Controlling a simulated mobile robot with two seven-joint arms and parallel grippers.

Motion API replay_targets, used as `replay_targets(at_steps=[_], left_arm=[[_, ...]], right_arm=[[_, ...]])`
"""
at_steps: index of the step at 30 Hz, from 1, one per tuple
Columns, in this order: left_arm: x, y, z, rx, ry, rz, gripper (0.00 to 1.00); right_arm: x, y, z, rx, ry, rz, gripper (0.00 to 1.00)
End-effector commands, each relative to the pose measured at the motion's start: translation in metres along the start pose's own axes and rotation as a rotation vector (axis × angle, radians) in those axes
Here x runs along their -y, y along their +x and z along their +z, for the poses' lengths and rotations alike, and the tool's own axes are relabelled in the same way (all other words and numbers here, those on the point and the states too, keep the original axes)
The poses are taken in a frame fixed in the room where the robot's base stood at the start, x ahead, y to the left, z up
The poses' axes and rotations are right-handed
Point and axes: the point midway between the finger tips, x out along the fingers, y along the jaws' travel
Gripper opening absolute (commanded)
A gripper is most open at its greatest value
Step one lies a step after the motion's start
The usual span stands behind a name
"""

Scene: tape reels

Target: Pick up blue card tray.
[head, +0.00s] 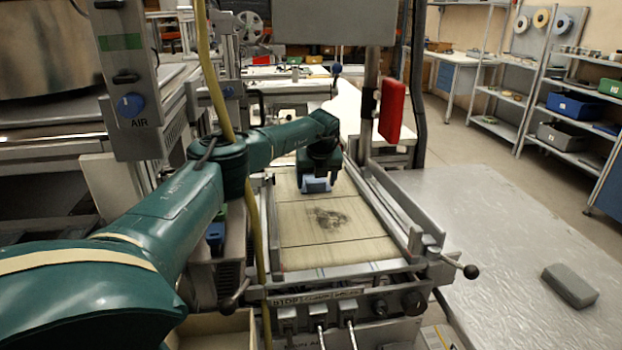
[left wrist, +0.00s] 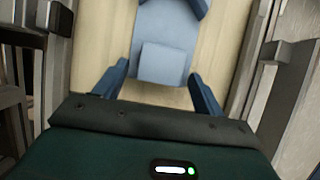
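The blue card tray (head: 316,185) sits on the light wooden bed of the machine, near its far end. It is pale blue and partly hidden by my left gripper in the head view. My left gripper (head: 318,178) hangs over it, pointing down. In the left wrist view the tray (left wrist: 163,62) lies ahead of the fingers, with a lighter raised square on its near part. My left gripper (left wrist: 158,88) is open there, one finger on each side of the tray's near end, with gaps visible. My right gripper is not in view.
The machine bed (head: 330,245) has metal rails on both sides. A red box (head: 392,110) is mounted on a post at right. A yellow hose (head: 215,80) hangs beside my left arm. A grey block (head: 570,285) lies on the otherwise clear metal table (head: 500,250).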

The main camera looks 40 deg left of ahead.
Motion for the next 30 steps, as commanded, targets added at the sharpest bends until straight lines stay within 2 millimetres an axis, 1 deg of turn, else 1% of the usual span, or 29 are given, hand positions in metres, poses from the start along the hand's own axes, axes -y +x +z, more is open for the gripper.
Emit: replay_targets(at_steps=[1, 2, 18, 26, 30], left_arm=[[0.0000, 0.0000, 0.0000, 0.000, 0.000, 0.000, 0.65], [0.0000, 0.0000, 0.0000, 0.000, 0.000, 0.000, 0.63], [-0.0004, 0.0001, 0.0002, 0.000, 0.000, 0.000, 0.19], [-0.0003, -0.0011, 0.0009, 0.001, -0.001, 0.000, 0.19], [0.0001, -0.0080, 0.0041, 0.002, -0.001, -0.002, 0.19]], right_arm=[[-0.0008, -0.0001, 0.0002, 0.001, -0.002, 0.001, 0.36], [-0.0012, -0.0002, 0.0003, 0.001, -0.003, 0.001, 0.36], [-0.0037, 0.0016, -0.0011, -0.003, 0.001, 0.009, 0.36], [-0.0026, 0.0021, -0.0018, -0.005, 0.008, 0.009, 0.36], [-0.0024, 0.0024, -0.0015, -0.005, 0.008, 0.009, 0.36]])
